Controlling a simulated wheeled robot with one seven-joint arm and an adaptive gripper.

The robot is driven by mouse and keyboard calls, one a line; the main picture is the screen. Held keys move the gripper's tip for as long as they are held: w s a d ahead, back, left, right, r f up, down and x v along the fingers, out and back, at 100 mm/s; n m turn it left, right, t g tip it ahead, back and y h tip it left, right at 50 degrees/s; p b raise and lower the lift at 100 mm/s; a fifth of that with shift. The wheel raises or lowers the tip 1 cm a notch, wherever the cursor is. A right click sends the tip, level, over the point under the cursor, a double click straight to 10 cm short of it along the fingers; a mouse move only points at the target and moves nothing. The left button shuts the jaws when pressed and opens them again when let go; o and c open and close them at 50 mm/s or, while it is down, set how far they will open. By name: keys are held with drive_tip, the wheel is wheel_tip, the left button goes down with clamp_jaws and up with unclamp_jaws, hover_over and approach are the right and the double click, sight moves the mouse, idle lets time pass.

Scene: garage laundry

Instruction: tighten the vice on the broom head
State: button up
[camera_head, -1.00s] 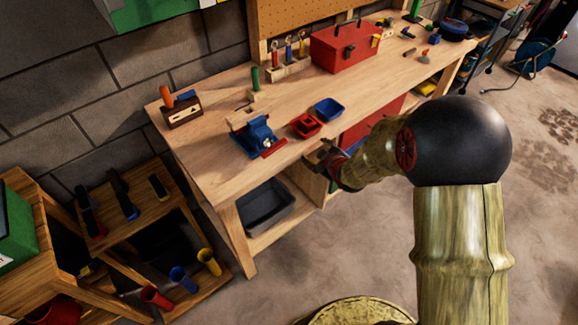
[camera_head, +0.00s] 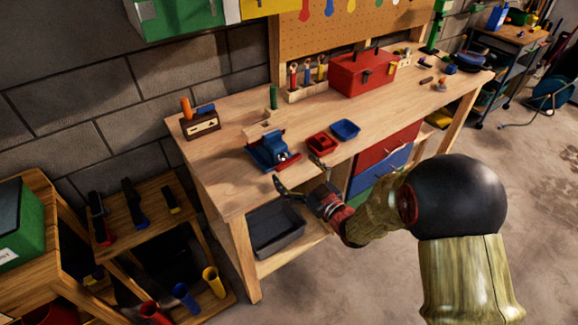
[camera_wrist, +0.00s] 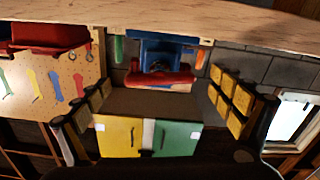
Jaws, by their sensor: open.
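The blue vice (camera_head: 268,150) sits near the front edge of the workbench in the head view, with a red part on its front side. In the wrist view the vice (camera_wrist: 160,55) appears upside down at upper middle, with a red bar (camera_wrist: 160,80) across it. A pale wooden piece (camera_head: 258,129) lies just behind the vice; it may be the broom head, but I cannot tell whether it is between the jaws. My gripper (camera_head: 298,176) is open and empty, just off the bench's front edge, in front of the vice. Its fingers (camera_wrist: 165,97) frame the vice from both sides in the wrist view.
A red tray (camera_head: 321,144) and a blue tray (camera_head: 345,130) stand right of the vice. A red toolbox (camera_head: 362,74) is farther back. A wooden box (camera_head: 201,124) stands left. A dark bin (camera_head: 274,231) sits under the bench (camera_head: 222,165).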

sight(288, 163)
drive_tip(key=shift+b+x, duration=0.35)
drive_tip(key=shift+x, duration=1.45)
drive_tip(key=shift+c, duration=0.5)
drive_tip(key=c, duration=1.1)
drive_tip(key=shift+o, duration=0.2)
